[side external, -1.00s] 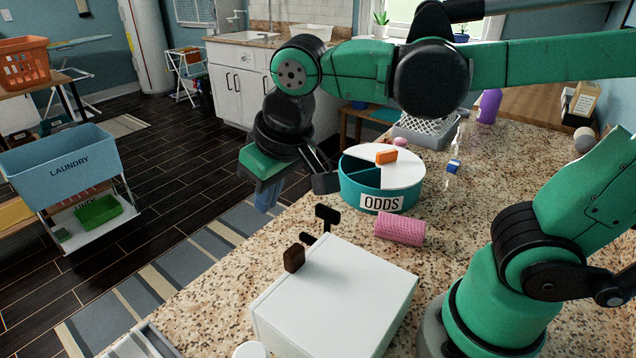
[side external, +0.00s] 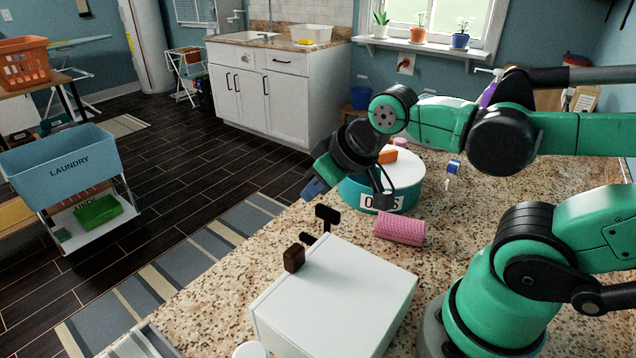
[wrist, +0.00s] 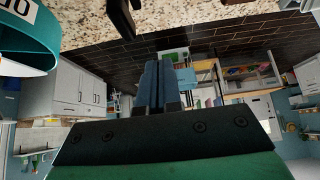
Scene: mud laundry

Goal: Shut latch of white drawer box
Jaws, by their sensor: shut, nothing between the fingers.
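The white drawer box (side external: 335,295) stands on the speckled counter at the lower middle of the side view. A black latch-like piece (side external: 327,215) sticks up at its far left edge, with a brown block (side external: 293,258) near it on the box's edge. I cannot tell the latch's exact position. My gripper (side external: 314,188) hangs in the air just beyond the black piece, apart from it, left of the round teal bin. Its blue fingers, also in the wrist view (wrist: 155,85), are shut together and empty.
The round teal ODDS bin (side external: 350,192) with a white lid and an orange block (side external: 388,156) stands beyond the box. A pink textured roll (side external: 400,228) lies between them. The counter's left edge drops to the floor near my gripper.

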